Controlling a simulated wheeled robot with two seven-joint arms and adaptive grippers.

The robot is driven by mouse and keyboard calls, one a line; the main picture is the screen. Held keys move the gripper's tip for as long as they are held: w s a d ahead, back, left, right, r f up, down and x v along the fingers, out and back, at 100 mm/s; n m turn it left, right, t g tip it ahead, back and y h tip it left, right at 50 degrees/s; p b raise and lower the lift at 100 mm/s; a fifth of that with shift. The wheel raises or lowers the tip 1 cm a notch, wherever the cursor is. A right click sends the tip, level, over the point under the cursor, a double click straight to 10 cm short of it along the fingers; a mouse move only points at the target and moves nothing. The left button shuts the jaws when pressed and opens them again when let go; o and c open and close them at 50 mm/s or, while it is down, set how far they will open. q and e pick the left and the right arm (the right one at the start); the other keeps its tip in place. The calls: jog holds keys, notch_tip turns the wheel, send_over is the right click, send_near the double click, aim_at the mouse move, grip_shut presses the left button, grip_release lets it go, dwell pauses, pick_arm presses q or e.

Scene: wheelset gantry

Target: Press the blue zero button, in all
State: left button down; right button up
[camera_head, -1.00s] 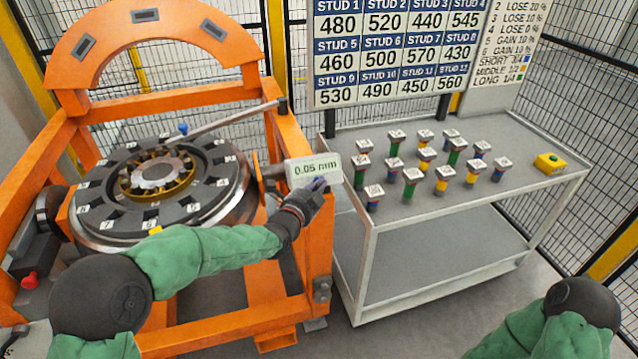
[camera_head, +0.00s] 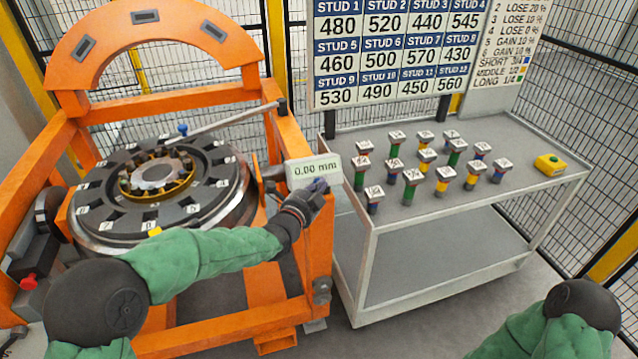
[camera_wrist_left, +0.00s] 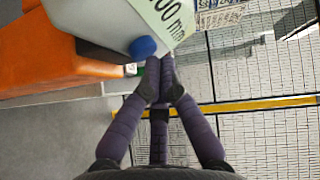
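The gauge box (camera_head: 314,172) on the orange gantry has a display that reads 0.00 mm. Its round blue zero button (camera_wrist_left: 143,47) shows on the box in the left wrist view. My left gripper (camera_head: 319,186) is at the lower right of the box. In the left wrist view its dark purple fingers (camera_wrist_left: 160,85) converge, tips close together and empty, just beside and below the button. I cannot tell whether a fingertip touches the button. My right gripper is out of view.
A grey wheel disc (camera_head: 90,215) with numbered slots sits in the orange gantry (camera_head: 290,130). A board (camera_head: 400,55) lists stud values.

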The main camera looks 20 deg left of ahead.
pick_arm(q)
jog(key=shift+s+d+r, duration=0.25)
jog(key=shift+s, duration=0.1)
jog(key=s, duration=0.1)
jog(key=s+d+r+p, duration=0.2)
jog(key=shift+s+d+r, duration=0.15)
jog(key=shift+s+d, duration=0.1)
jog(key=shift+s, duration=0.1)
dwell(0.3)
dwell(0.6)
